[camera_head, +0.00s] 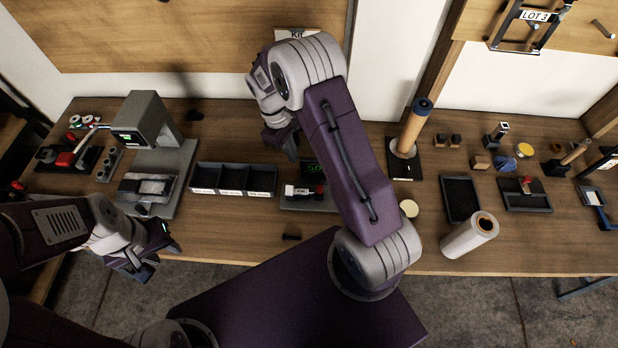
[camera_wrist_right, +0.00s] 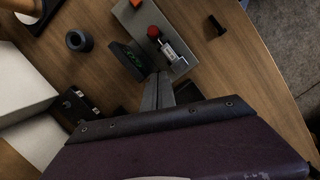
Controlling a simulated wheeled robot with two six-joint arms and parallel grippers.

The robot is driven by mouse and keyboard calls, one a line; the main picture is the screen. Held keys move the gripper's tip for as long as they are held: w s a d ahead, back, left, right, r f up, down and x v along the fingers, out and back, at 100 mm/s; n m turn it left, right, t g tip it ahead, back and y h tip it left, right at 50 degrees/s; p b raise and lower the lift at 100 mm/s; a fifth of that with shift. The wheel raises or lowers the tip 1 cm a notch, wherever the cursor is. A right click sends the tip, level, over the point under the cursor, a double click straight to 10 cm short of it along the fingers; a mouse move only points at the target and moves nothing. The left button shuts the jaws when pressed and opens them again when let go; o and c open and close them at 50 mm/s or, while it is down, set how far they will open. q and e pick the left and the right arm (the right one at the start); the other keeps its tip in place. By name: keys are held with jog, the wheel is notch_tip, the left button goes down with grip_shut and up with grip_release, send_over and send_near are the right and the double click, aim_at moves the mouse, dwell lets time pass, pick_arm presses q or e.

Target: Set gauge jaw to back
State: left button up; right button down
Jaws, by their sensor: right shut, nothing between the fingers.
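The gauge is a grey plate (camera_head: 306,205) with a green-digit display (camera_head: 312,168), partly hidden by my right arm in the head view. In the right wrist view the plate (camera_wrist_right: 129,14) carries a red knob (camera_wrist_right: 153,31) next to a silver jaw block (camera_wrist_right: 173,47), with the dark display (camera_wrist_right: 128,60) along one side. My right gripper (camera_wrist_right: 158,76) is shut and empty, its tips showing close to the display's end of the gauge; whether they touch cannot be told. In the head view it is at the display's upper left (camera_head: 287,143). My left gripper (camera_head: 160,260) is open and empty at the table's front left.
A black three-part bin (camera_head: 233,192) stands left of the gauge. A grey press-like stand (camera_head: 148,118) is further left. A post with a wooden roll (camera_head: 413,128) and a white roll (camera_head: 468,236) are to the right. A small black block (camera_head: 291,237) lies in front.

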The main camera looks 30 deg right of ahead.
jog(key=p, duration=0.2)
send_near(316, 192)
jog(key=w+f, duration=0.1)
jog(key=w+a+f, duration=0.1)
jog(key=f, duration=0.1)
jog(key=w+f, duration=0.1)
jog(key=shift+w+a+f, duration=0.2)
jog(key=shift+a, duration=0.1)
jog(key=shift+s+d+r+p, duration=0.1)
jog(key=shift+s+d+p, duration=0.55)
jog(key=shift+s, duration=0.35)
jog(key=shift+s+d, duration=0.35)
jog(key=shift+s, duration=0.35)
jog(key=shift+w, duration=0.1)
jog(key=s+d, duration=0.2)
jog(key=d, duration=0.1)
jog(key=shift+s+d, duration=0.1)
jog(key=shift+d, duration=0.1)
jog(key=shift+a, duration=0.1)
